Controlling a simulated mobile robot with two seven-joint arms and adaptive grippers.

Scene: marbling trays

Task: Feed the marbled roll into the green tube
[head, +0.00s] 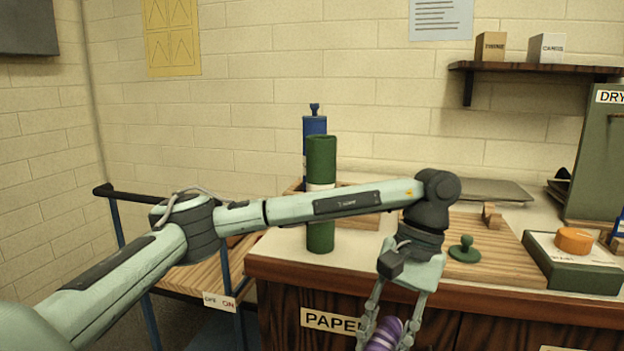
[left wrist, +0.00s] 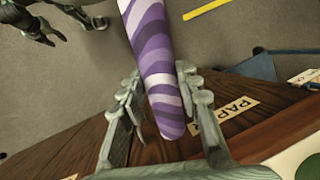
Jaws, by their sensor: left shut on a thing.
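The marbled roll (left wrist: 158,65), striped purple and white, is held in my left gripper (left wrist: 160,110). One rounded end shows between the fingers in the left wrist view; the rest runs out past the top edge. In the head view, my left gripper (head: 391,335) is low in front of the counter, and a short piece of the roll (head: 384,334) shows between its fingers. The green tube (head: 321,160) stands upright on the counter, left of and above the gripper. My left forearm crosses in front of its middle. My right gripper (left wrist: 65,20) appears at the wrist view's top left, fingers apart, empty.
A blue cylinder (head: 314,125) with a knob stands behind the green tube. A green knobbed stamp (head: 465,248) rests on a wooden board, right of the gripper. A green box with an orange disc (head: 574,240) sits farther right. A cart (head: 205,270) stands left of the counter.

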